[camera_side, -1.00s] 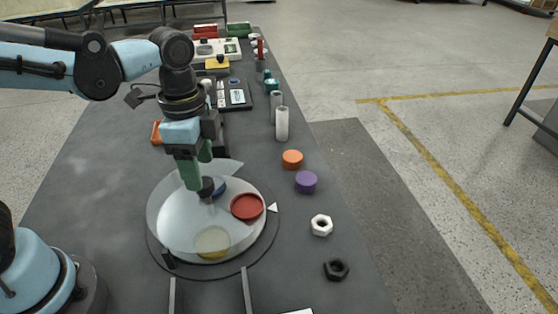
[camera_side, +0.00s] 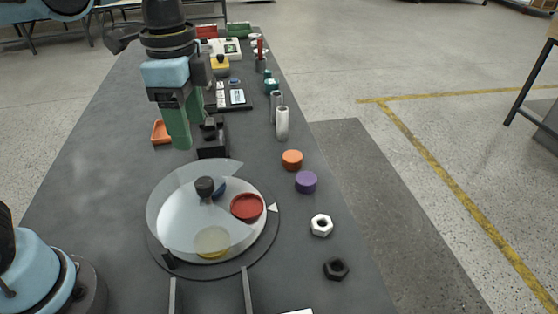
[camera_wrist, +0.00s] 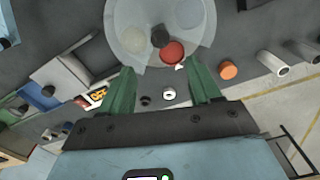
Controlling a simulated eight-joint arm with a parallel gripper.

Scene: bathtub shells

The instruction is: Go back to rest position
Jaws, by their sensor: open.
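My gripper (camera_side: 180,125) is up in the air over the table, behind and above the round turntable (camera_side: 262,252) in the side view. In the wrist view my gripper (camera_wrist: 163,92) has its two green fingers spread wide, with nothing between them. A clear cover (camera_side: 165,205) with a dark knob (camera_side: 205,187) lies on the turntable, apart from my gripper. A red disc (camera_side: 247,207), a yellowish disc (camera_side: 212,241) and a partly hidden blue disc (camera_side: 220,186) show on the turntable.
Orange (camera_side: 292,159) and purple (camera_side: 306,182) caps, a white nut (camera_side: 321,225) and a black nut (camera_side: 336,269) lie along the right edge. White (camera_side: 282,123) and grey cylinders stand behind them. A black block (camera_side: 212,140) and orange tray (camera_side: 160,132) are near my gripper. The left table area is bare.

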